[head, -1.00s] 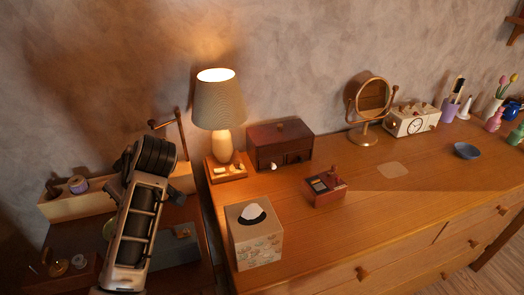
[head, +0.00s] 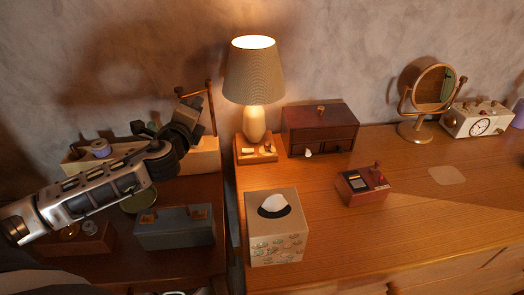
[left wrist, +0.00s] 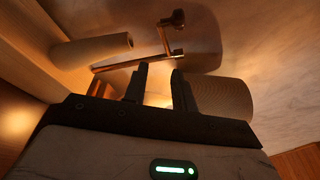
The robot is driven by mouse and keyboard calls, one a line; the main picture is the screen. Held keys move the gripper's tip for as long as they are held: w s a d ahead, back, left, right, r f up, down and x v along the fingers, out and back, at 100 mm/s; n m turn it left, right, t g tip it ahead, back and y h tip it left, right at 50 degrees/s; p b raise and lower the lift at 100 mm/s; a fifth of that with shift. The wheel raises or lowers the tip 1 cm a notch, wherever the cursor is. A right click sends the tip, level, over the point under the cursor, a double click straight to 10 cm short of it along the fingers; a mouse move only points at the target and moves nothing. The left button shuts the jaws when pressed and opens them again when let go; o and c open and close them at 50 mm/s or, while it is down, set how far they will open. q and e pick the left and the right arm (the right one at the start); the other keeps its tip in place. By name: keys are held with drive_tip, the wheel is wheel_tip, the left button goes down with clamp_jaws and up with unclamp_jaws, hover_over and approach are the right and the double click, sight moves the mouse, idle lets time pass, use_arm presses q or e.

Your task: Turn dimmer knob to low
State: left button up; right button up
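The lit table lamp (head: 253,82) stands on a wooden base (head: 256,159). The base carries a pale plate and a small dark knob-like part (head: 267,148), too small to read its setting. My left gripper (head: 198,108) is left of the lamp, above the lower dark cabinet, with its fingers near a brass stand. In the left wrist view its two dark fingers (left wrist: 160,85) are apart with nothing between them. The lampshade (left wrist: 222,98) and warm glow show beyond them; the knob cannot be made out there. My right gripper is not in view.
A brass stand (head: 209,98) rises beside my left gripper. A tissue box (head: 277,240) stands in front of the lamp. A dark red drawer box (head: 320,128) and a small red box (head: 361,188) stand to its right. The dresser's right front is clear.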

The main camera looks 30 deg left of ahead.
use_arm(q)
drive_tip(key=s+d+f+m+h, duration=0.1)
drive_tip(key=d+f+m+h, duration=0.35)
drive_tip(key=m, duration=0.65)
drive_tip(key=m+g+h+b, duration=0.3)
drive_tip(key=m+h, duration=0.3)
drive_tip(key=m, duration=0.3)
approach(267, 144)
drive_tip(key=shift+y, duration=0.25)
drive_tip(key=p+x, duration=0.1)
drive_tip(key=x, duration=0.5)
drive_tip(key=shift+w+d+f, duration=0.1)
drive_tip(key=shift+w+d, duration=0.05)
drive_tip(key=shift+w, duration=0.05)
drive_tip(key=shift+w+d+f, duration=0.15)
drive_tip(key=shift+w+f, duration=0.1)
drive_tip(key=shift+w, duration=0.3)
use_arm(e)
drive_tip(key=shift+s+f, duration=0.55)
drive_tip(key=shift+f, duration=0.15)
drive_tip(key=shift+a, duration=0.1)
use_arm(q)
clamp_jaws()
